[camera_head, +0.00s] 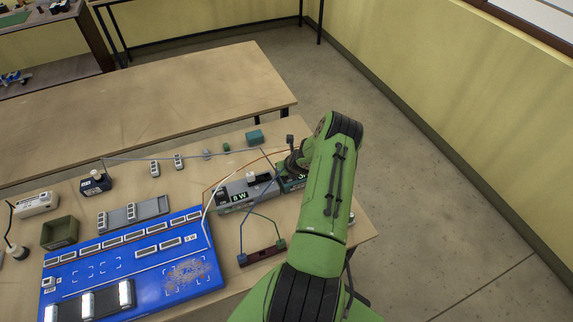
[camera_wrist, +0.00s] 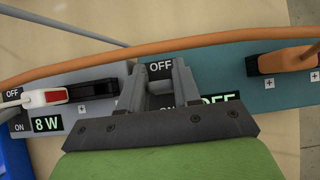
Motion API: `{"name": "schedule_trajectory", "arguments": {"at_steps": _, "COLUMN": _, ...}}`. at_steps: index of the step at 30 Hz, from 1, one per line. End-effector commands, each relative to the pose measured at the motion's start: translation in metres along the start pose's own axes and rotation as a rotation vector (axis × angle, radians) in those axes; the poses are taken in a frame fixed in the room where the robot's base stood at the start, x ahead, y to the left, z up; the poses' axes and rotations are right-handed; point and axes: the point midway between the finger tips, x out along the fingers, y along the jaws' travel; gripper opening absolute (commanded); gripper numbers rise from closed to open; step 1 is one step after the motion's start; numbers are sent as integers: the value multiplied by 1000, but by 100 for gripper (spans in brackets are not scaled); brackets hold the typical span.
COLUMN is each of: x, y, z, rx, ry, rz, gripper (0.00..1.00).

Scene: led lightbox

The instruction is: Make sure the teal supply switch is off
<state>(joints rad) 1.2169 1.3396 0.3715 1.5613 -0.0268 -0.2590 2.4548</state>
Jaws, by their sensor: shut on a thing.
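The teal supply (camera_wrist: 287,92) lies under my gripper in the wrist view, and its near part shows in the head view (camera_head: 292,185). Its dark label plate reads OFF at the far end, with a partly covered ON nearer me. Its green display (camera_wrist: 219,98) is half hidden by my gripper and seems to read OFF. My gripper (camera_wrist: 159,72) is over the label plate, with its fingers either side of the OFF label, shut on the teal supply's switch. The switch itself is mostly hidden, so its position is unclear. The head view shows the wrist above the supply.
A grey supply (camera_wrist: 82,122) reading 8 W stands left, touching or close. An orange cable (camera_wrist: 215,40) arcs across just beyond my fingers. Black and orange plugs (camera_wrist: 290,57) sit on the teal supply. A blue board (camera_head: 150,262) lies left on the table.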

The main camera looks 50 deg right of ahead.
Motion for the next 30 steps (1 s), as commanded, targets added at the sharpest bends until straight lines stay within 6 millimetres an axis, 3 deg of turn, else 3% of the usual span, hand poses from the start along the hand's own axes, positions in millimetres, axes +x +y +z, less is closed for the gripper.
{"name": "schedule_trajectory", "arguments": {"at_steps": 12, "x": 9, "y": 0, "z": 7, "rx": -2, "ry": 200, "rz": -1, "gripper": 2}}
{"name": "schedule_trajectory", "arguments": {"at_steps": 29, "x": 9, "y": 0, "z": 8, "rx": -2, "ry": 237, "rz": 0, "gripper": 2}}
{"name": "schedule_trajectory", "arguments": {"at_steps": 30, "x": 9, "y": 0, "z": 8, "rx": -2, "ry": 237, "rz": 0, "gripper": 34}}
